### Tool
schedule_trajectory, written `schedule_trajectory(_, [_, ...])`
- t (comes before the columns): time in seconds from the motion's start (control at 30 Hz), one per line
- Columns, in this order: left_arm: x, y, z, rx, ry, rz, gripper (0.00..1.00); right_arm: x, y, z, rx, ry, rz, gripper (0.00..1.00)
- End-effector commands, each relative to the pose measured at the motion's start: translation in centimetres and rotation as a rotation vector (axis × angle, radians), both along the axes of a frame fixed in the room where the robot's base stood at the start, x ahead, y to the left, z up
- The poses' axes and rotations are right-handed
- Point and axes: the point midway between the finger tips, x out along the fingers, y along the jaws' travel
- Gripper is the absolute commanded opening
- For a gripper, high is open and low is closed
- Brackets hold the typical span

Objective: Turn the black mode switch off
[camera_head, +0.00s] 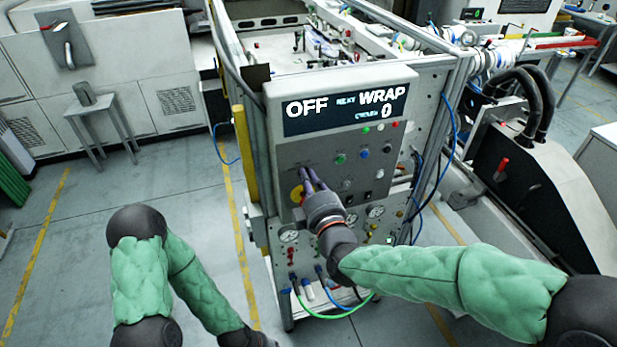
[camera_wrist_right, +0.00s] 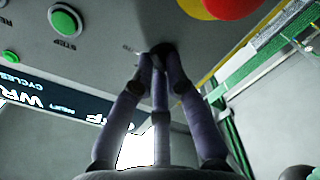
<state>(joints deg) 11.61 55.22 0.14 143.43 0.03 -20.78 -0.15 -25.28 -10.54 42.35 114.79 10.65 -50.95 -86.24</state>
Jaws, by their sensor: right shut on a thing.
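The grey control panel (camera_head: 337,150) stands in front of me, and its display (camera_head: 345,107) reads OFF, NEXT WRAP and CYCLES 0. My right gripper (camera_head: 308,177) reaches the left part of the panel and hides the black mode switch in the head view. In the right wrist view, my right gripper (camera_wrist_right: 161,58) has its fingertips together at the panel, shut on the small dark knob of the black mode switch (camera_wrist_right: 163,47). Most of the knob is hidden between the fingers, so its pointing direction is unclear. My left arm hangs at the lower left, its gripper out of view.
A red-and-yellow button (camera_head: 298,194) sits close to my right gripper. A green STEP button (camera_wrist_right: 66,20) is nearby on the panel. Gauges (camera_head: 376,211) and hoses are below. Open floor (camera_head: 120,230) lies to the left.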

Motion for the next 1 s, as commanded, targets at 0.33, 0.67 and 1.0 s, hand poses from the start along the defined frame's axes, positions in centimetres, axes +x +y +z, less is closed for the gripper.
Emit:
schedule_trajectory(0.33, [0.0, 0.0, 0.34, 0.0, 0.0, 0.0, 0.4, -0.03, 0.05, -0.11, -0.108, -0.032, 0.001, 0.0])
schedule_trajectory(0.67, [-0.01, 0.0, 0.36, 0.0, 0.0, 0.0, 0.4, -0.03, 0.07, -0.13, -0.121, -0.036, 0.001, 0.0])
schedule_trajectory(1.0, [0.0, 0.0, 0.36, 0.0, 0.0, 0.0, 0.4, -0.03, 0.07, -0.1, -0.119, -0.037, 0.001, 0.39])
